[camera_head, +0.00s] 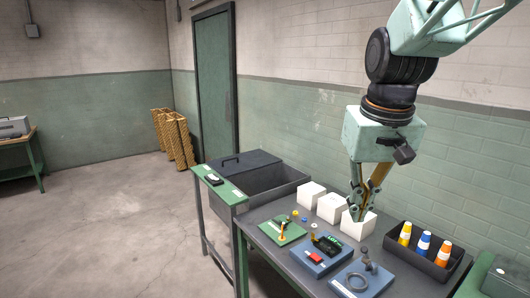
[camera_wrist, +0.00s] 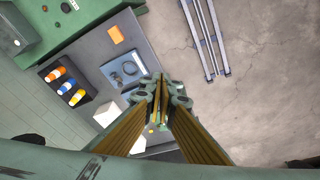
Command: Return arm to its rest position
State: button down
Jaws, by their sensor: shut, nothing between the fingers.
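My gripper (camera_head: 358,215) hangs from my pale green arm over the dark work table (camera_head: 265,212), in front of a white box at the right end of a row. In the wrist view my gripper (camera_wrist: 160,82) points down past the table, with its two fingers together and nothing between them. The fingertips hide part of the white box (camera_head: 359,228) behind them. I cannot tell whether they touch it.
A green board (camera_head: 283,232) and blue boards (camera_head: 318,258) lie on the table. Two more white boxes (camera_head: 311,194) stand alongside. A grey bin (camera_head: 270,182) adjoins the table. Open floor (camera_head: 110,220) lies left.

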jog(key=s+f+b, duration=0.1)
jog(key=s+b, duration=0.1)
jog(key=s, duration=1.1)
jog(key=s+f+t+b, duration=0.1)
jog(key=s+f+b, duration=0.1)
jog(key=s, duration=1.2)
jog(key=shift+s, duration=0.3)
jog(key=shift+w, duration=0.1)
jog(key=w+n+g+p, duration=0.15)
jog(key=w+n, duration=1.05)
jog(key=w, duration=2.3)
jog(key=w+d+f+n+g, duration=0.1)
jog(key=w+f+n, duration=1.1)
jog(key=w+f, duration=1.4)
jog(key=shift+w+f+n+g+p, duration=0.4)
jog(key=shift+f+g, duration=0.15)
jog(key=shift+f, duration=0.2)
